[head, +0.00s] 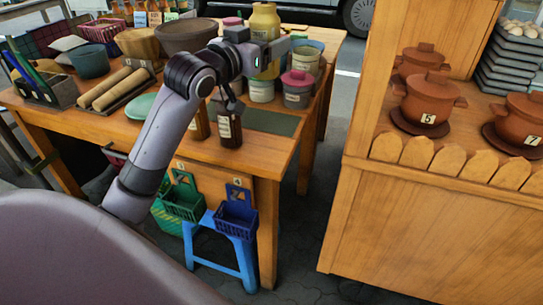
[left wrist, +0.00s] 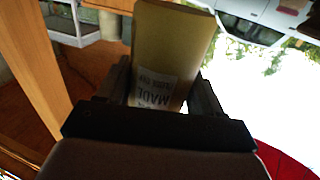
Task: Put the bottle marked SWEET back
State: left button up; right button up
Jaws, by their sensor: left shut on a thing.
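My left gripper (head: 277,49) is shut around a yellow bottle (head: 265,20), over the far right part of the wooden table (head: 285,150). In the left wrist view the yellow body (left wrist: 172,40) sits between the two fingers (left wrist: 165,90). Its pale label (left wrist: 153,88) appears upside down and seems to read MADE; I cannot read SWEET on it. I cannot tell whether its base touches anything. A dark brown bottle (head: 228,128) and an amber bottle (head: 200,122) stand near the table's front edge; their labels are too small to read. My right gripper is out of view.
Lidded jars, including a pink-lidded one (head: 297,90), crowd below the gripper. A dark green mat (head: 270,121) lies bare at the right front. Bowls (head: 187,36) and rolling pins (head: 112,88) fill the left. A counter with clay pots (head: 427,103) stands across a gap.

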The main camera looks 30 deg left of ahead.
pick_arm(q)
jog(key=shift+s+d, duration=0.15)
jog(key=shift+d, duration=0.05)
notch_tip(320, 180, down, 20)
jog(key=b, duration=0.4)
jog(key=shift+f+b, duration=0.1)
jog(key=shift+b, duration=0.2)
jog(key=o, duration=1.1)
jog(key=shift+f, duration=0.1)
